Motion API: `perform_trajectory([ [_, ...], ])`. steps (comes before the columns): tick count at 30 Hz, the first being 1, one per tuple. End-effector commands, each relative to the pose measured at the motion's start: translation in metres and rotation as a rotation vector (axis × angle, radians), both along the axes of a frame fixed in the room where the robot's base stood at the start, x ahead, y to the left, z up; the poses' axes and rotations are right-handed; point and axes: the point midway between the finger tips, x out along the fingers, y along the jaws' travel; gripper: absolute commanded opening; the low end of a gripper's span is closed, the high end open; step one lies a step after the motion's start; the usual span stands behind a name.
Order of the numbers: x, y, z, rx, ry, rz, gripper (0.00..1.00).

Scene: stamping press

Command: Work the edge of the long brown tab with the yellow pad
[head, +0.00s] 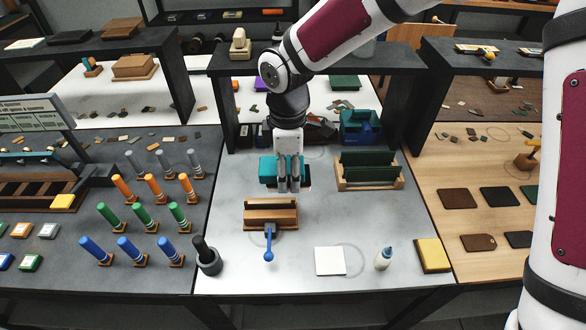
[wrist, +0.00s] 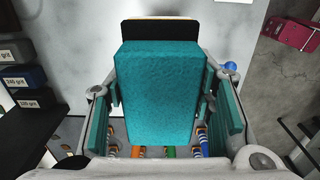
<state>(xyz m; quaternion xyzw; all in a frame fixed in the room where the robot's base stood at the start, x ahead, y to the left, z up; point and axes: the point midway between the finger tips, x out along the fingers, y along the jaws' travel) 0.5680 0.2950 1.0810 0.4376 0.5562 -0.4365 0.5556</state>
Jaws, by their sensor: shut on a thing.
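My gripper (head: 288,185) is shut on a teal block (head: 267,170), held over the light grey middle table, behind a wooden clamp (head: 270,216). In the wrist view the teal block (wrist: 160,90) fills the space between the fingers, with a black part at its far end. A yellow pad-like block (head: 431,254) lies at the table's front right, apart from my gripper. Another yellow block (head: 63,201) is on the left bench. A brown tag with a hole (head: 478,242) lies on the right bench; I cannot tell whether it is the long brown tab.
The clamp has a blue-knobbed lever (head: 268,254). A white tile (head: 330,261), a glue bottle (head: 384,258) and a dark mortar (head: 207,258) stand in front. A wooden rack (head: 369,184) is right of my gripper. Grit-labelled blocks (wrist: 24,77) sit on a dark shelf.

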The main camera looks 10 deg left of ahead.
Motion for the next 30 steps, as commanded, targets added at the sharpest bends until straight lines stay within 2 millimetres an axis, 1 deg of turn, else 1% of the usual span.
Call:
perform_trajectory([
  [6, 0.000, 0.000, 0.000, 0.000, 0.000, -0.001, 0.10],
  [10, 0.000, 0.000, -0.005, -0.001, 0.001, -0.001, 0.10],
  [14, 0.001, 0.000, -0.015, -0.001, 0.001, -0.001, 0.10],
  [24, 0.001, 0.000, -0.047, -0.001, 0.002, 0.000, 0.10],
  [29, 0.001, 0.000, -0.055, 0.000, 0.001, -0.002, 0.10],
  [30, 0.001, 0.000, -0.054, 0.000, 0.000, -0.003, 0.10],
])
